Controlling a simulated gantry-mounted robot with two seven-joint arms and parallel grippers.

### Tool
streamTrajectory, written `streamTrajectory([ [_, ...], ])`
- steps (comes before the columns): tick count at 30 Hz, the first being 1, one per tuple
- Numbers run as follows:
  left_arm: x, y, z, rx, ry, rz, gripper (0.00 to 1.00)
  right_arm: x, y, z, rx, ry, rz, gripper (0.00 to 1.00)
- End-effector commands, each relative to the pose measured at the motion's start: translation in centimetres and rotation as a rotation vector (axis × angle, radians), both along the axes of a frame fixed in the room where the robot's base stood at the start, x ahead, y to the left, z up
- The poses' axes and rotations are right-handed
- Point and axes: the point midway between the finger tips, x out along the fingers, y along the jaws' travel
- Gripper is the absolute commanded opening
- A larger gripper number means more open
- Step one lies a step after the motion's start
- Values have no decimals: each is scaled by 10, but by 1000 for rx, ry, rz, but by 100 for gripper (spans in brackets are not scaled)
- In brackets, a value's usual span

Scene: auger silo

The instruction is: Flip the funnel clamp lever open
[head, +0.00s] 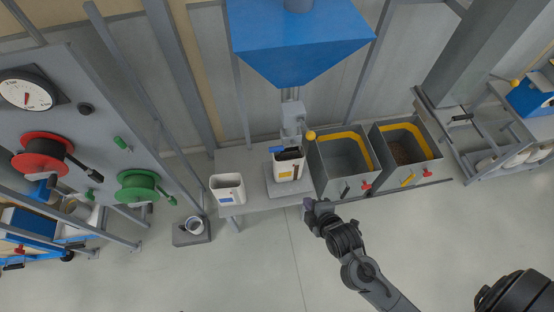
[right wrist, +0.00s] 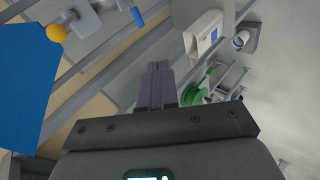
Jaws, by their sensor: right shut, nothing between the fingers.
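A blue hopper (head: 300,45) hangs at the top centre of the head view, with a grey spout (head: 292,112) below it. At the spout are a small blue handle (head: 276,150) and a yellow ball knob (head: 310,135); I cannot tell which belongs to the clamp lever, nor its exact position. The right wrist view shows the yellow knob (right wrist: 56,33) and the blue handle (right wrist: 137,16) at upper left. My right gripper (head: 308,204) is in front of the bench, apart from the spout; its purple fingers (right wrist: 157,85) are shut and empty. My left gripper is out of view.
A white container (head: 288,170) stands under the spout, and another (head: 227,188) stands to its left on the bench. Two grey bins with yellow bands (head: 340,165) (head: 407,155) stand to the right. Green and red reels (head: 138,186) are at left. The front floor is clear.

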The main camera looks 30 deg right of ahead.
Motion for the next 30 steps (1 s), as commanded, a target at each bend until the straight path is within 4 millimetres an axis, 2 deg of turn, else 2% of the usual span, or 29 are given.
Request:
streamTrajectory([
  [1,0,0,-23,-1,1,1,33,9,-5,-32,-97,-36,34,0],
  [6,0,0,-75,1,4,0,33,38,-23,-94,-493,-158,126,0],
  [9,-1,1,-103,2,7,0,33,51,-32,-122,-708,-200,154,0],
  [15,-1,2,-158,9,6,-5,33,73,-42,-168,-1091,-252,179,0],
  [21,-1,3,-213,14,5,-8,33,93,-47,-206,-1421,-280,169,0],
  [30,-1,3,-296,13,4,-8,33,120,-46,-256,-1815,-312,111,0],
])
